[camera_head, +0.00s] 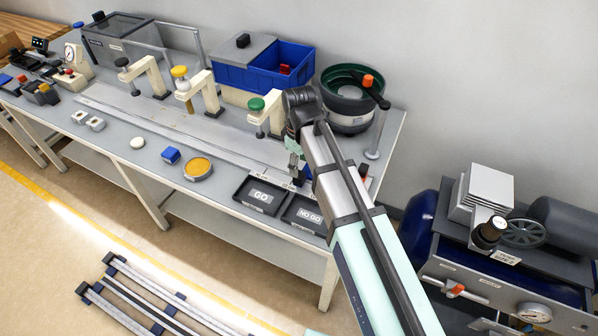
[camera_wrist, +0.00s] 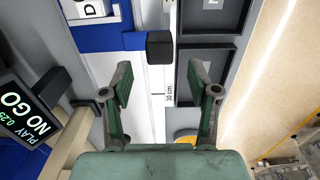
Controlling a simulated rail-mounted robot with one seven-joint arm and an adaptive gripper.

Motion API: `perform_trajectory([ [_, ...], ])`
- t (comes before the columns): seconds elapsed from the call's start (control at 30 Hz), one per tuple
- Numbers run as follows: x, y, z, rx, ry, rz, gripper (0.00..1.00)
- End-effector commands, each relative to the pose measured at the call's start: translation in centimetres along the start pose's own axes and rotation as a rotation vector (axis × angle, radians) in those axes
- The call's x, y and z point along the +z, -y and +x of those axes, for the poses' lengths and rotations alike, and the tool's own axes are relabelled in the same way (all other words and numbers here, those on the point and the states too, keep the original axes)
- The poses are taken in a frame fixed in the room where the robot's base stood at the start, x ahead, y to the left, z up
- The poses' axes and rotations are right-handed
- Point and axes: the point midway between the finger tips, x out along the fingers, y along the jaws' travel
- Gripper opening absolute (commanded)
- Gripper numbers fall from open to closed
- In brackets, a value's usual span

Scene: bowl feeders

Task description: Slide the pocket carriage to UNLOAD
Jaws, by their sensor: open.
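The blue pocket carriage (camera_wrist: 128,40) lies at the top of the wrist view. A black block, seemingly its handle (camera_wrist: 160,47), sticks out at its right beside the white rail with its scale (camera_wrist: 158,105). My gripper (camera_wrist: 161,77) is open and empty, its green fingers either side of the line to the black block, which appears just beyond the fingertips. I cannot tell the height gap. In the head view my gripper (camera_head: 295,158) points down over the rail's right end, and a bit of blue carriage (camera_head: 307,172) shows beside my arm, which hides the rest.
The GO tray (camera_head: 257,196) and NO GO tray (camera_head: 304,214) lie along the front edge near my gripper. A cream gauge stand (camera_head: 268,117) and the bowl feeder (camera_head: 348,108) stand behind. A NO GO display (camera_wrist: 27,105) is at the wrist view's left.

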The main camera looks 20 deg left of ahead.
Motion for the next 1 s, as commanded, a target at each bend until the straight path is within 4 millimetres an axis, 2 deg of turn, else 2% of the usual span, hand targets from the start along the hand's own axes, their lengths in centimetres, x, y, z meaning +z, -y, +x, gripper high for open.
perform_trajectory([
  [0.03, -0.1, -0.1, -1.1, 0.002, -0.002, 0.0, 0.6],
  [0.2, -0.1, -0.1, -3.8, 0.001, -0.001, 0.0, 0.6],
  [0.37, 0.0, 0.0, -5.2, 0.0, 0.0, 0.0, 0.6],
  [1.0, 0.2, 0.1, -5.9, -0.014, -0.018, 0.033, 0.6],
])
